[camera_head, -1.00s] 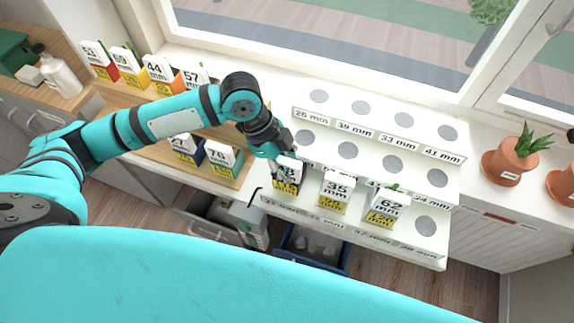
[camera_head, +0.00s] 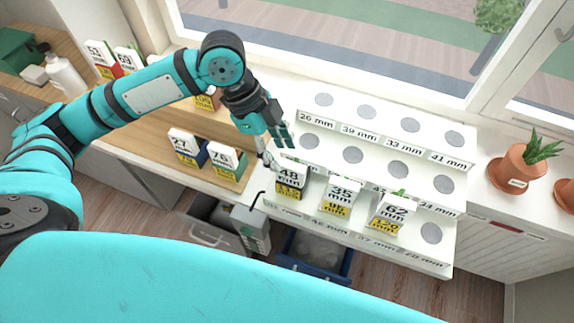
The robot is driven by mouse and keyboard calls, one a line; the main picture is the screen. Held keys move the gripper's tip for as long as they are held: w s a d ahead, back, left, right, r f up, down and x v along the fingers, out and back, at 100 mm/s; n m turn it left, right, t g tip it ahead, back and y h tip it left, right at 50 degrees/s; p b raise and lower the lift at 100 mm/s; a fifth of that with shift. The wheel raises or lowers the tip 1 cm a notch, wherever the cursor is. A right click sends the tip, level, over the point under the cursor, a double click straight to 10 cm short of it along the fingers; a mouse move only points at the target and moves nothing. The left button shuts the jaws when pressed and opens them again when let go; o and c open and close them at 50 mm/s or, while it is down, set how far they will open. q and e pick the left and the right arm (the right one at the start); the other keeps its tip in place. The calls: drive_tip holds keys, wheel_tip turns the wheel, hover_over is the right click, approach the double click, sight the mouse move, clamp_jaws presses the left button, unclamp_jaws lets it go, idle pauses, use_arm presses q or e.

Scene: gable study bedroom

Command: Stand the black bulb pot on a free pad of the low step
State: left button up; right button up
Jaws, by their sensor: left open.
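The black bulb pot (camera_head: 290,192), with a white 48 mm tag, stands upright at the left end of the low step (camera_head: 408,253). The pad under it is hidden. My left gripper (camera_head: 276,150) is open and empty, just above and behind the pot's tag, apart from it as far as I can tell. Pots tagged 35 mm (camera_head: 341,196) and 62 mm (camera_head: 392,213) stand to its right on the same step. A grey pad (camera_head: 431,233) at the step's right end is bare. My right gripper is not in view.
The middle and top steps carry bare grey pads and size labels. More tagged pots, such as the 27 mm (camera_head: 183,147) and 76 mm (camera_head: 226,160) ones, stand on the wooden board at left. A terracotta plant pot (camera_head: 515,168) stands at right. Open drawers lie below.

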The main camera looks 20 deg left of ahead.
use_arm(q)
drive_tip(key=shift+v, duration=2.3)
